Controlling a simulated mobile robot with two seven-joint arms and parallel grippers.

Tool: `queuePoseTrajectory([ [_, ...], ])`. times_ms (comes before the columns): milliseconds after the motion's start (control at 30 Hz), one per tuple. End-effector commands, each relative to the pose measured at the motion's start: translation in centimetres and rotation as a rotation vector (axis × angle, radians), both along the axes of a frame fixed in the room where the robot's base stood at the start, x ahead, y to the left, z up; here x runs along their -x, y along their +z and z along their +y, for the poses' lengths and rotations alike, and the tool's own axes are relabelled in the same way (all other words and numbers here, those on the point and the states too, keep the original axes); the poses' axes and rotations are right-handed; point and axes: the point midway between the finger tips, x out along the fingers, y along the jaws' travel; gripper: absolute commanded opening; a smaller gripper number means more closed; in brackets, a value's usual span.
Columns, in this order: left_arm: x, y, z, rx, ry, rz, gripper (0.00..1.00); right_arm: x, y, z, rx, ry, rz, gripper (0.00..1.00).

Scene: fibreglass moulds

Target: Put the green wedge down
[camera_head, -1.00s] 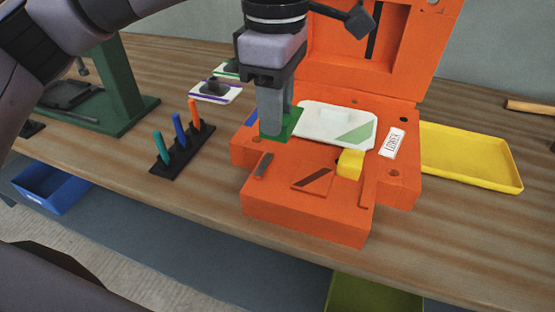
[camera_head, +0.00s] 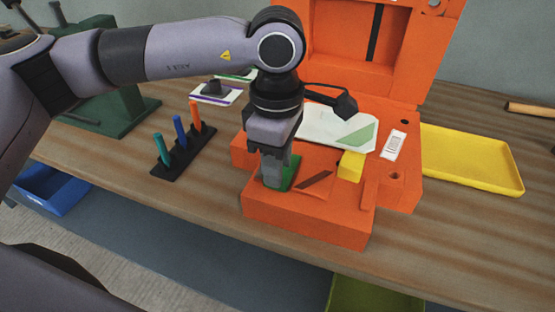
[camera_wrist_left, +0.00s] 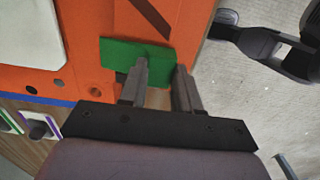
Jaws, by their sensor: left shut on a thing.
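The green wedge (camera_head: 288,174) is in my left gripper (camera_head: 274,181), which is shut on it over the front left of the orange mould (camera_head: 310,220). In the left wrist view the wedge (camera_wrist_left: 118,54) shows as a flat green piece at the fingertips of the left gripper (camera_wrist_left: 160,72), against the orange surface. I cannot tell whether it touches the mould. The fingers hide part of the wedge and the mould under it. A dark slanted slot (camera_head: 314,180) lies just right of the wedge. My right gripper is not in view.
A yellow block (camera_head: 350,167) sits on the mould, right of the slot. Behind it is a white panel with a green shape (camera_head: 354,135). The mould's lid stands open at the back. A yellow tray (camera_head: 470,165) is at the right, and a black peg rack (camera_head: 183,158) at the left.

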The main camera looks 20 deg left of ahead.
Motion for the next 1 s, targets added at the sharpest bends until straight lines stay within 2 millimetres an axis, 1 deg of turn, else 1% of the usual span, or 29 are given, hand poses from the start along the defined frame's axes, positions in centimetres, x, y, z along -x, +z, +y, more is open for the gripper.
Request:
queuePoseTrajectory([
  [67, 0.0, -0.4, 0.0, 0.0, 0.0, 0.0, 0.0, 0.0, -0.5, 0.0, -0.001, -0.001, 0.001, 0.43],
  [100, 0.0, -0.3, 0.0, 0.0, 0.0, 0.0, 0.38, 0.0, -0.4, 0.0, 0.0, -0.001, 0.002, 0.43],
  [167, 0.0, -0.3, 0.0, 0.0, 0.0, 0.0, 0.57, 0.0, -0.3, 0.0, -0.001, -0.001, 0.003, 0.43],
  [467, 0.0, -0.2, 0.0, 0.0, 0.0, 0.0, 0.57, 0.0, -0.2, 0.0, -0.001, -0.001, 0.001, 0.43],
  [600, 0.0, 0.6, 0.0, 0.001, 0.0, -0.002, 0.57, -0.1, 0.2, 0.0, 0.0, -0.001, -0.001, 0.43],
  [667, -0.1, 1.5, -0.1, 0.002, 0.0, -0.003, 0.57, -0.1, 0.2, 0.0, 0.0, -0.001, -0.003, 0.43],
  [1000, -0.1, 8.9, 0.0, 0.001, 0.001, -0.004, 0.57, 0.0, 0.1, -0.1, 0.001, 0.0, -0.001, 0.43],
])
